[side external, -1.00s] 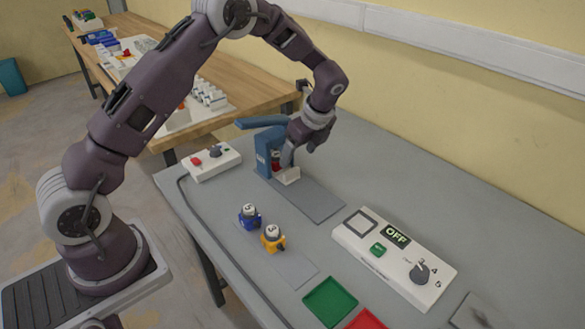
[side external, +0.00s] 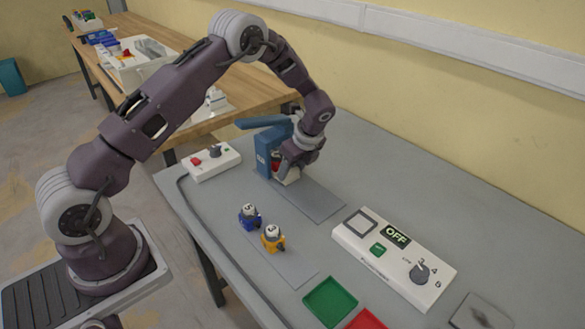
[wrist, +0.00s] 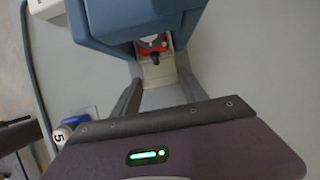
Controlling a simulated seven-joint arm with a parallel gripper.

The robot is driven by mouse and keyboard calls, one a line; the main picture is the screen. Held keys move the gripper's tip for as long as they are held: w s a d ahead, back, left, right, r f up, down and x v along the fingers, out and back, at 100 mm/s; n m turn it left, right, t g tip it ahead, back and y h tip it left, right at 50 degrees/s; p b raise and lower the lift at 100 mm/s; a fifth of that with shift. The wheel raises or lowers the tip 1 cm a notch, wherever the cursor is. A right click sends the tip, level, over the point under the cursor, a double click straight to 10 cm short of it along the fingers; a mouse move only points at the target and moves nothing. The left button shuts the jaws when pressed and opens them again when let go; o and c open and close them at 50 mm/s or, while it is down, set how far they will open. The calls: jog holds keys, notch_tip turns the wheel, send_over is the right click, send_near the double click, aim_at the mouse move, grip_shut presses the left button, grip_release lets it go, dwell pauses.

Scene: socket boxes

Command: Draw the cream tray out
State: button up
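The cream tray (side external: 291,179) sits low at the front of the blue press (side external: 264,162), partly hidden by my gripper in the side view. In the wrist view the tray (wrist: 158,77) reaches out from under the press body. A red piece with a pale round top (wrist: 153,46) sits at its inner end, inside the press. My gripper (side external: 287,167) is low at the press mouth. In the wrist view its two dark fingers (wrist: 159,84) stand apart, one on each side of the tray, with no clear contact visible.
A grey strip (side external: 310,199) lies clear in front of the press. Blue (side external: 249,217) and yellow (side external: 273,239) holders with numbered tops stand nearby. A white control box reading OFF (side external: 394,258) is at right. Green (side external: 330,301) and red (side external: 367,320) squares lie at the front.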

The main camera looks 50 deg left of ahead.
grip_shut()
jog(key=d, duration=1.2)
jog(key=shift+d, duration=0.35)
jog(key=o, duration=1.1)
grip_release()
jog(key=shift+o, duration=0.5)
jog(key=shift+r, duration=0.1)
jog(key=v, duration=0.7)
